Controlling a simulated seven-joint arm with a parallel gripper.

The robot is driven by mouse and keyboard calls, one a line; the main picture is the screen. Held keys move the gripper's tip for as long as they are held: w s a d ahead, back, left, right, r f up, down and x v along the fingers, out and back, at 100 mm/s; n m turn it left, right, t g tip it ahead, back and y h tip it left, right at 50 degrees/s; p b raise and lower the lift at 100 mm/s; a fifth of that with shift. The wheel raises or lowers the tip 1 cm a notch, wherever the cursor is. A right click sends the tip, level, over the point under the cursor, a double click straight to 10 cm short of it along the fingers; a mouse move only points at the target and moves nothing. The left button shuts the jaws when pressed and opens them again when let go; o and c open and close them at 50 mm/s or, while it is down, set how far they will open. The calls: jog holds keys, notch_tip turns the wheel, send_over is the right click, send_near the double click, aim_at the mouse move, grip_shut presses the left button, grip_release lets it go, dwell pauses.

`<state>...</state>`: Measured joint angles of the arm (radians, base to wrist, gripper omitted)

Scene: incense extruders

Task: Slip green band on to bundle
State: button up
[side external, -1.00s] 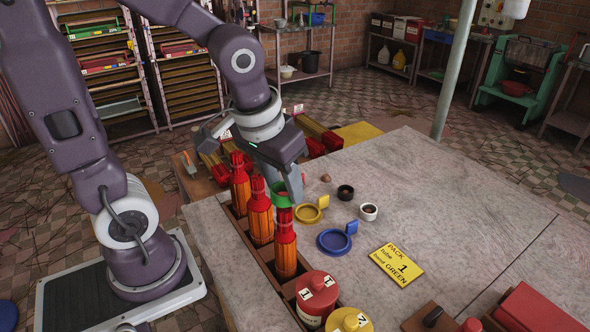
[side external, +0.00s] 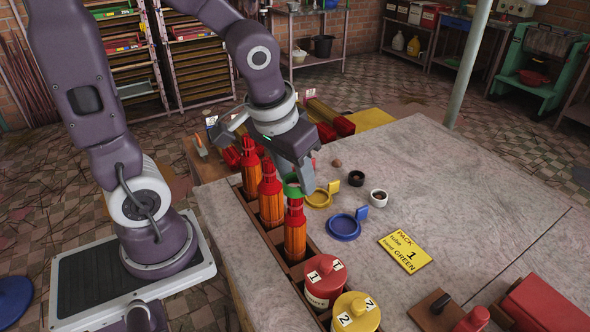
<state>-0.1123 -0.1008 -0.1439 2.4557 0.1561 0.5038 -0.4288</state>
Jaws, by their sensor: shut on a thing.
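My gripper (side external: 296,174) is shut on the green band (side external: 293,187) and holds it at the top of the nearest bundle (side external: 295,232). I cannot tell whether the band is around the bundle's tip or just above it. The bundle is orange with a red upper part and stands upright in a wooden rack (side external: 257,231). Two similar bundles, the middle one (side external: 270,198) and the far one (side external: 250,170), stand behind it in the row. The gripper hides part of the band.
A yellow ring (side external: 318,199) and a blue ring (side external: 343,228), each with a tab, lie on the table right of the rack. A yellow card (side external: 405,250) reads "PACK tube 1 band GREEN". Red (side external: 325,279) and yellow (side external: 356,313) lidded pots stand at the rack's near end.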

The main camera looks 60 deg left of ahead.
jog(key=shift+f, duration=1.15)
jog(key=o, duration=0.9)
jog(key=shift+r, duration=0.1)
jog(key=shift+r, duration=3.45)
